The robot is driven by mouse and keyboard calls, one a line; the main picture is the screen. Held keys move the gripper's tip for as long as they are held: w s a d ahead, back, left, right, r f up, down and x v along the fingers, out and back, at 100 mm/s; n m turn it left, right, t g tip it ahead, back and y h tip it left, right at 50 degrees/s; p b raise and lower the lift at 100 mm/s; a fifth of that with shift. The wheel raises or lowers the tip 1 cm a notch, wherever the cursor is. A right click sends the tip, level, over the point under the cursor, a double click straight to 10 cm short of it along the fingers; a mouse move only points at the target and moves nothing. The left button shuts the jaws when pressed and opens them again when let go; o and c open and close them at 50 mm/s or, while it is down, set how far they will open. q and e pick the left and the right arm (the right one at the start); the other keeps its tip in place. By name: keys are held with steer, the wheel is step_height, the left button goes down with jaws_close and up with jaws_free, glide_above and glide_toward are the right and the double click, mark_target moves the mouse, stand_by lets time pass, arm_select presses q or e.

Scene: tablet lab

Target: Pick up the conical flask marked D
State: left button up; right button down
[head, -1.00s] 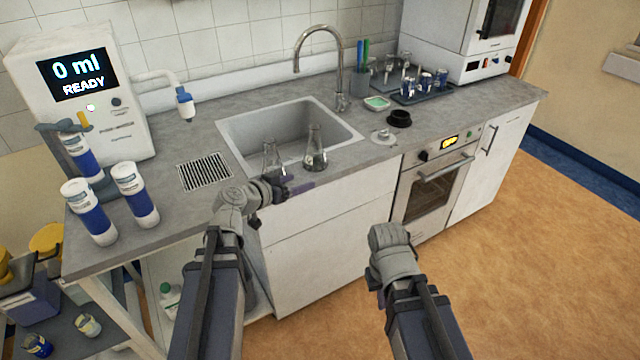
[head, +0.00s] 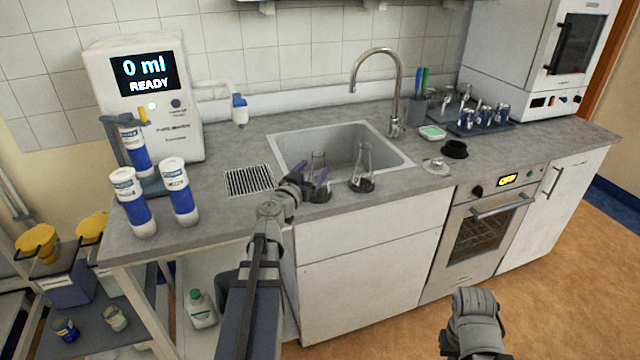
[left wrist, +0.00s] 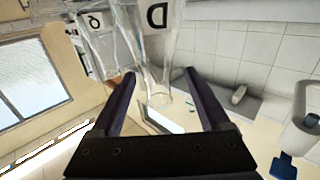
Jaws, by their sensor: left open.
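Two clear conical flasks with dark contents at the bottom stand at the sink's front edge in the head view. The left one (head: 318,190) appears to be the flask marked D; its label D shows upside down in the left wrist view (left wrist: 158,16). My left gripper (head: 314,182) is open, with its purple fingers on either side of this flask; contact cannot be told. In the left wrist view, the flask shows between and beyond the fingers (left wrist: 159,76). The other flask (head: 363,170) stands to the right. My right gripper (head: 474,318) is low before the cabinets, fingers unclear.
The sink (head: 400,160) lies behind the flasks, with a tall faucet (head: 398,90). A drain grate (head: 248,180) is to the left, near blue-white bottles (head: 178,192) and a dispenser reading 0 ml READY (head: 148,110). A black ring (head: 454,149) lies to the right.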

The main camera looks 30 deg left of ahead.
arm_select(q)
steer(key=shift+w+r, duration=0.1)
steer(key=shift+w, duration=2.7)
steer(key=shift+s, duration=0.1)
jaws_close()
